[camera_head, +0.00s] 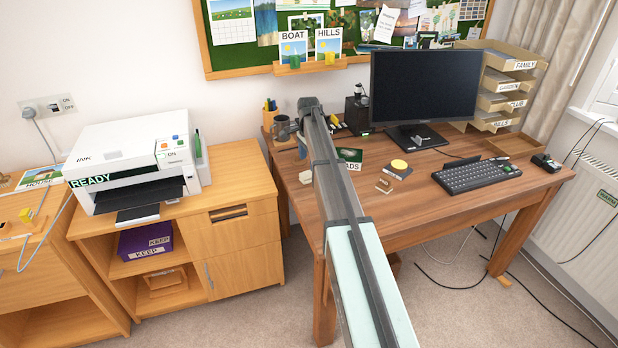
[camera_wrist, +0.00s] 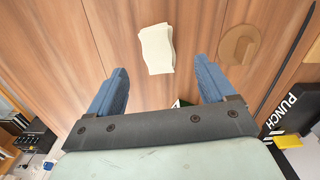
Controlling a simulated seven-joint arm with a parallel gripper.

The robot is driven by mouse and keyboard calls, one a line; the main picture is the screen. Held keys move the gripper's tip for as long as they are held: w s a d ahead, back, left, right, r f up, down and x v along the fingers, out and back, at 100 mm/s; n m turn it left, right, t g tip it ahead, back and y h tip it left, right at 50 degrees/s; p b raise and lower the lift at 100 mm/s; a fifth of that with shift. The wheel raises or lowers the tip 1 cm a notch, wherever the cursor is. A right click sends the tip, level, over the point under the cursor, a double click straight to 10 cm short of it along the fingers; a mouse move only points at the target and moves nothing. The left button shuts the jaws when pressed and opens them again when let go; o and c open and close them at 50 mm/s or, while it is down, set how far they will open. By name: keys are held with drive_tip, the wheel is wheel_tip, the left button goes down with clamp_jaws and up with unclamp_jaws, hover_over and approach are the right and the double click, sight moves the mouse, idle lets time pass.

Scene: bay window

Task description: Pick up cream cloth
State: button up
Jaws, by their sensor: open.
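The cream cloth (camera_wrist: 157,49) is a small folded pale piece lying flat on the brown wooden desk in the wrist view. My gripper (camera_wrist: 161,66) is open and empty, with its two blue fingers spread apart. The cloth lies between the lines of the two fingers, beyond the gripper's dark bar, and no finger appears to touch it. In the head view my arm reaches over the left part of the desk and hides much of that area. A small pale patch (camera_head: 305,177) shows beside my arm there; I cannot tell if it is the cloth.
A round tan piece (camera_wrist: 239,46) lies right of the cloth, near the right finger. A black PUNCH box (camera_wrist: 293,105) is at the lower right. On the desk (camera_head: 430,213) stand a monitor (camera_head: 422,86), keyboard (camera_head: 476,176) and letter trays (camera_head: 507,88). The front middle of the desk is clear.

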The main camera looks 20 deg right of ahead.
sight(309, 173)
drive_tip(key=shift+f, duration=3.45)
drive_tip(key=c, duration=1)
